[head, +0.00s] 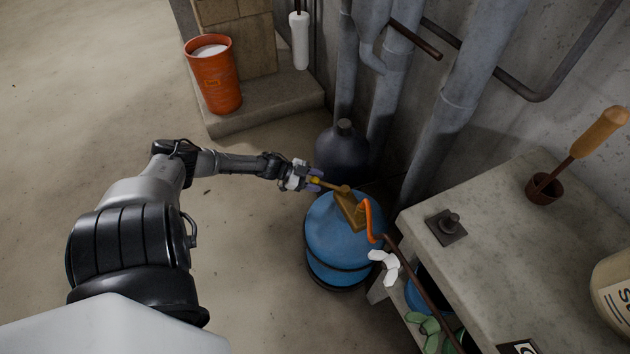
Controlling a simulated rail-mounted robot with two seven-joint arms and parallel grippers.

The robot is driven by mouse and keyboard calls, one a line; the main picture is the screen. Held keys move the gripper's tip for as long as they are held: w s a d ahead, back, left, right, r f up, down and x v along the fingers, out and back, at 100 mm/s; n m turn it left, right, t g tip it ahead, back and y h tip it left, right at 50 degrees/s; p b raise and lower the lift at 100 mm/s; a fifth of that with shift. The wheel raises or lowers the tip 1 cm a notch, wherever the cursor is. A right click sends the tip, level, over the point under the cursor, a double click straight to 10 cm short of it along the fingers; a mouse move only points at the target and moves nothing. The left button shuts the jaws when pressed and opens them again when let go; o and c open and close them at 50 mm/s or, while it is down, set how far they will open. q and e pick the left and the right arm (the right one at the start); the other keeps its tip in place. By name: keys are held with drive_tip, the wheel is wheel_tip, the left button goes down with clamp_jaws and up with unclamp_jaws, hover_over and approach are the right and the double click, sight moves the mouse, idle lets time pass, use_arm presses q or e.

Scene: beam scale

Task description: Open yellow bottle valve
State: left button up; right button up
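A blue gas bottle (335,246) stands on the floor in the middle of the head view. A brass-yellow valve (350,208) sits on its top, with a short stem pointing left to a small yellow part (316,181). An orange curved hose (366,222) joins the valve on the right. My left gripper (314,180) reaches in from the left and is at the end of that stem, with its fingertips around or beside the yellow part. The fingers are too small and partly hidden to tell whether they grip it. My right gripper is out of view.
A dark bottle (343,153) stands just behind the blue one, near grey wall pipes (455,100). A concrete table (490,232) is on the right, with a white winged part (384,265) near its edge. An orange bucket (214,80) stands at the back left. The left floor is clear.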

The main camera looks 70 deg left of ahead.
use_arm(q)
drive_tip(key=shift+o, duration=1.4)
drive_tip(key=shift+s+r, duration=0.15)
drive_tip(key=shift+s, duration=0.05)
drive_tip(key=p+v, duration=0.4)
drive_tip(key=v, duration=0.9)
drive_tip(key=shift+s+a+r+p, duration=0.1)
drive_tip(key=shift+a+p, duration=0.05)
drive_tip(key=shift+p, duration=0.15)
